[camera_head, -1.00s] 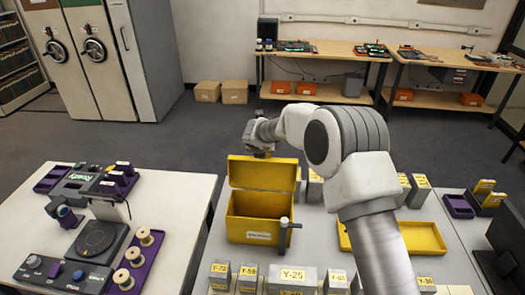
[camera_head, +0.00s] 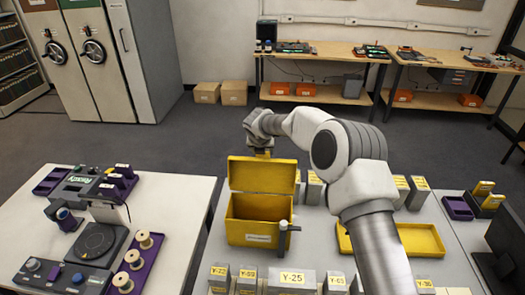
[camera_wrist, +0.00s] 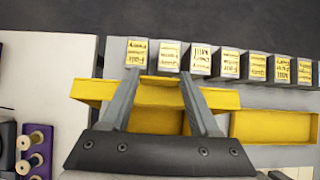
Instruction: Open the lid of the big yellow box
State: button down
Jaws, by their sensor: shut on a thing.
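The big yellow box (camera_head: 250,232) stands on the grey table in the head view, its dark inside showing. Its lid (camera_head: 263,176) is raised at the back, roughly upright. My gripper (camera_head: 264,153) is at the lid's top edge, partly hidden behind it. In the wrist view my gripper (camera_wrist: 160,72) has its two fingers well apart, with the yellow lid (camera_wrist: 160,95) across and between them, and it is shut on the lid. The exact contact of the fingertips is hard to see.
A shallow yellow tray (camera_head: 425,238) lies right of the box. Grey labelled boxes (camera_head: 291,282) stand in front, and more (camera_wrist: 200,62) stand in a row in the wrist view. A grey handled tool (camera_head: 284,233) is at the box's front right corner. A white table (camera_head: 165,200) is left.

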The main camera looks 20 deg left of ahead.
jog(key=shift+w+r, duration=0.3)
jog(key=shift+r, duration=0.25)
jog(key=shift+c, duration=2)
grip_release()
jog(key=shift+o, duration=1.1)
jog(key=shift+f, duration=0.15)
jog(key=shift+o, duration=0.3)
jog(key=shift+f, duration=0.15)
jog(key=shift+s, duration=0.1)
jog(key=b+v, duration=0.2)
jog(key=v, duration=1.5)
jog(key=shift+s, duration=0.15)
